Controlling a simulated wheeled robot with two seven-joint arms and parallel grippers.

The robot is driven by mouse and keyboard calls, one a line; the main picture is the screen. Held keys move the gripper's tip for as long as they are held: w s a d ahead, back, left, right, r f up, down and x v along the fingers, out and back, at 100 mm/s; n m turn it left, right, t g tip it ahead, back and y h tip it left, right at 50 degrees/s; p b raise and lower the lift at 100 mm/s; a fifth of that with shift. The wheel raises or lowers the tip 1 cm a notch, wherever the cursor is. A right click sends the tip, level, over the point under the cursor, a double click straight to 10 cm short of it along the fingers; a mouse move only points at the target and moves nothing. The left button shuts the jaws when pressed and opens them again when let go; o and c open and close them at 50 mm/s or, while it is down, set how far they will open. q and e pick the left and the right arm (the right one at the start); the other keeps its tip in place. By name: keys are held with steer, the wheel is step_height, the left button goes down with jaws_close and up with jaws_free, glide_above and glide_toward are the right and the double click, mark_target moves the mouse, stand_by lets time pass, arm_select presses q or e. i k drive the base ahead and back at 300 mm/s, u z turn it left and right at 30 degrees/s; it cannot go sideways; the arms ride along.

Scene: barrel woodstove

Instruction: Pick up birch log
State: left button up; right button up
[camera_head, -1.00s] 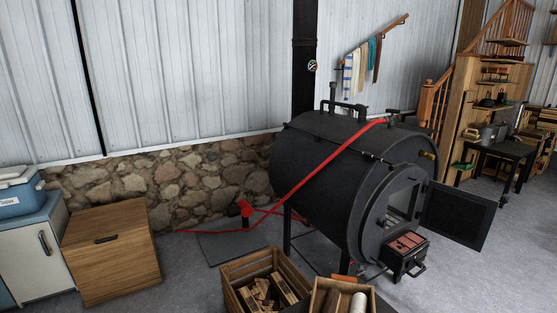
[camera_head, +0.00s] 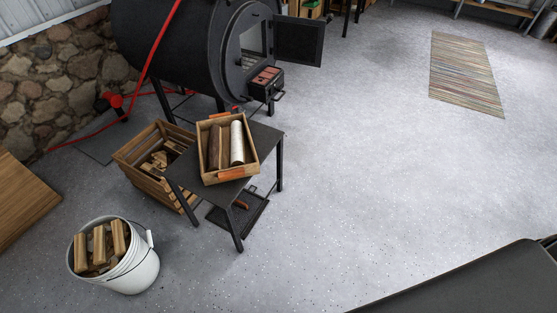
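The birch log (camera_head: 237,143) is a pale, whitish log. It lies in a wooden crate (camera_head: 231,178) that stands on a small dark table (camera_head: 265,140). Brown logs (camera_head: 219,147) lie beside it on the left in the same crate. The crate has an orange handle at its near side. Neither of my grippers is in view.
A black barrel stove (camera_head: 190,45) with its door (camera_head: 299,41) open stands behind the table. A larger crate (camera_head: 139,174) of split wood and a white bucket (camera_head: 138,275) of wood pieces stand left. Floor to the right is clear up to a striped rug (camera_head: 465,74).

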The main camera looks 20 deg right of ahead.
mark_target(238, 144)
steer(key=z, duration=0.3)
steer(key=k, duration=0.7)
steer(key=z, duration=0.9)
steer(key=i, duration=0.75)
steer(key=u, duration=0.25)
